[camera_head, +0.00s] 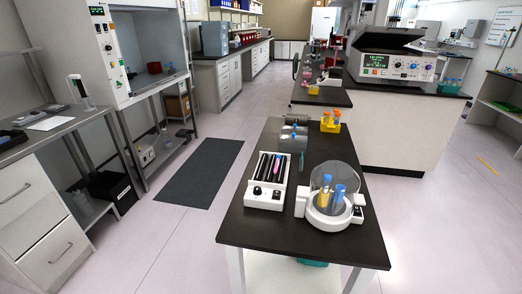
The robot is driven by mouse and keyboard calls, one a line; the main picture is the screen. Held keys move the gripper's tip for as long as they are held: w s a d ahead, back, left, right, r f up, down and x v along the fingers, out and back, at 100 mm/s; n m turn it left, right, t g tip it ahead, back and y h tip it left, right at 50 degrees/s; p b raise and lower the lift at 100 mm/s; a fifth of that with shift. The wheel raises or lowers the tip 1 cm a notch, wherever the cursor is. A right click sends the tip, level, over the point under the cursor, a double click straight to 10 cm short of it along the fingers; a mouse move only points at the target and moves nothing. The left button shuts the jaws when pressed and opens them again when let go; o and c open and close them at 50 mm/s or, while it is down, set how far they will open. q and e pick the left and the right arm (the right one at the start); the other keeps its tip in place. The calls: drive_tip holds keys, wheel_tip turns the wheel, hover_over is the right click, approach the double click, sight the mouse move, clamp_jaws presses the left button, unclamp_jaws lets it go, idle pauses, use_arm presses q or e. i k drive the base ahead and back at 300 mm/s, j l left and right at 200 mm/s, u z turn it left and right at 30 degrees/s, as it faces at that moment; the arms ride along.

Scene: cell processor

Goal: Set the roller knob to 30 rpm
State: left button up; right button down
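The roller (249,201) is a white device with black bars on top, on the near dark table. A pink tube and a bluish tube seem to lie among its bars. Its front panel carries a dark round knob (257,190) at the left and another dark round control (276,195) at the right. Which one is the roller knob, its setting and any rpm reading are too small to tell. Neither of my grippers is in view, and nothing touches the roller.
Right beside the roller stands a round white device (325,217) with a clear raised lid and blue-capped tubes. A yellow tube rack (330,125) stands at the table's far end. The dark table (300,245) is bare along its front. Open floor lies to the left, with a dark mat (200,170).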

sight(257, 190)
drive_tip(key=z, duration=0.15)
drive_tip(key=i+l+u, duration=0.2)
drive_tip(key=l, duration=0.2)
drive_tip(key=z, duration=0.2)
drive_tip(key=j+z, duration=0.2)
drive_tip(key=z, duration=0.2)
drive_tip(key=j+z, duration=0.2)
drive_tip(key=z, duration=0.2)
drive_tip(key=j+z, duration=0.45)
drive_tip(key=z, duration=0.3)
